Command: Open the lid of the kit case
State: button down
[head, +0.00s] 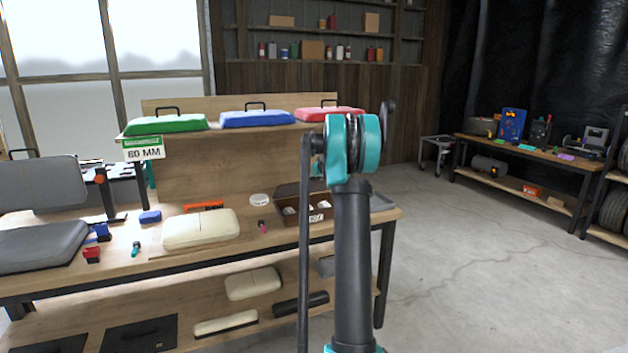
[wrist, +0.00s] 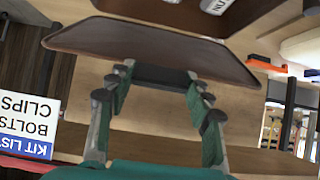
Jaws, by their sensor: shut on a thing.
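The kit case (head: 318,208) is a dark brown box on the bench, partly hidden behind my arm in the head view. Its lid (head: 287,190) stands raised at the back, and white items show inside the open front part. In the wrist view the brown lid (wrist: 150,45) spans the top middle, with a dark bar (wrist: 160,77) along its edge. My gripper (wrist: 160,98) has its fingers on either side of this bar and is shut on it. The case interior (wrist: 190,8) with white items shows at the top edge. My gripper is hidden in the head view.
A cream case (head: 200,229), an orange tool (head: 203,206) and a white round lid (head: 259,200) lie left of the kit case. Green, blue and red cases (head: 257,118) stand on the raised shelf behind. A kit list sign (wrist: 28,125) shows in the wrist view.

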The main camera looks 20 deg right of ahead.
jog(key=c, duration=0.6)
grip_release()
jog(key=shift+c, duration=0.2)
jog(key=v, duration=1.2)
